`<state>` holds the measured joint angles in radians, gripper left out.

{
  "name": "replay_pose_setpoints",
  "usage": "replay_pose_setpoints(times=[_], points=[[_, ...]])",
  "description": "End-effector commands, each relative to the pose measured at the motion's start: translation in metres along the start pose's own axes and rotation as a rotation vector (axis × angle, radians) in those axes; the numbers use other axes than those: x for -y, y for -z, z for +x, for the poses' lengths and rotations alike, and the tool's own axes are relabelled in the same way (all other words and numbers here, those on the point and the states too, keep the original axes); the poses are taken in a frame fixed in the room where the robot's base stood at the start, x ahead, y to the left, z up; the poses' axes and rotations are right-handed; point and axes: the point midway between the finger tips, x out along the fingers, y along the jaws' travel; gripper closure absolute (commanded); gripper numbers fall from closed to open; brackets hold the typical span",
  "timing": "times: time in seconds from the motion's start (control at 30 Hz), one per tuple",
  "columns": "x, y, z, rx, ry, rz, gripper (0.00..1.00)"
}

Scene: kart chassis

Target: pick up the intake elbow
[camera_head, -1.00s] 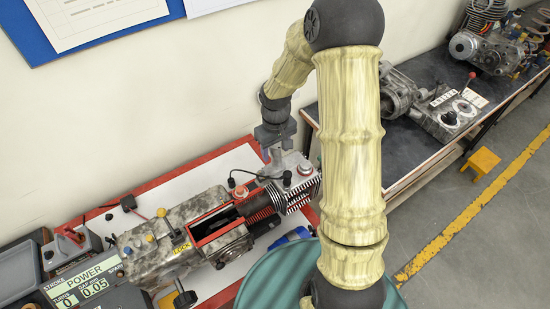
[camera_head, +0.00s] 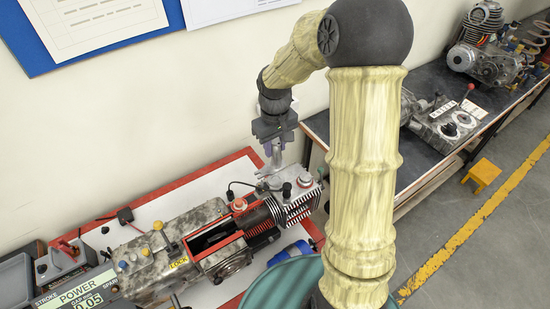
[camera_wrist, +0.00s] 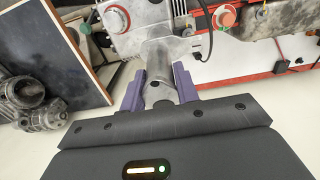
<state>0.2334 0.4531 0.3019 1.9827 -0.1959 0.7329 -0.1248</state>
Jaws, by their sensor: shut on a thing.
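The intake elbow is a grey metal tube with a flat flange. It shows in the head view (camera_head: 268,168) and in the wrist view (camera_wrist: 158,58). My gripper (camera_head: 273,150) is shut on it from above, with its purple fingers on both sides of the tube in the wrist view (camera_wrist: 160,84). The elbow's flange end overlaps the finned cylinder (camera_head: 297,206) of the engine in the picture. I cannot tell how large the gap between them is.
The engine (camera_head: 185,245) lies on a white, red-edged bench (camera_head: 165,200) against the wall. A red-capped part (camera_head: 239,205) and a black cable stand close by the elbow. A dark bench (camera_head: 425,160) with more engine parts is at right. Open air lies above the engine.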

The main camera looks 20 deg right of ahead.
Motion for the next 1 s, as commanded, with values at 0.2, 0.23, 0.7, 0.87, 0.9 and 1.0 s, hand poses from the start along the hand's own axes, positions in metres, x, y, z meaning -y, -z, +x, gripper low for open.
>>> replay_pose_setpoints(times=[0.2,0.23,0.7,0.87,0.9,1.0], points=[[0.000,0.000,-0.031,-0.003,-0.002,-0.001,1.00],[0.000,0.000,-0.033,-0.003,-0.001,-0.002,1.00],[0.000,0.000,-0.036,0.000,0.000,-0.001,1.00],[0.000,0.000,-0.036,0.000,0.000,-0.001,1.00],[0.000,0.000,-0.036,0.000,0.000,-0.001,1.00],[0.000,0.000,-0.036,0.000,0.000,-0.001,1.00]])
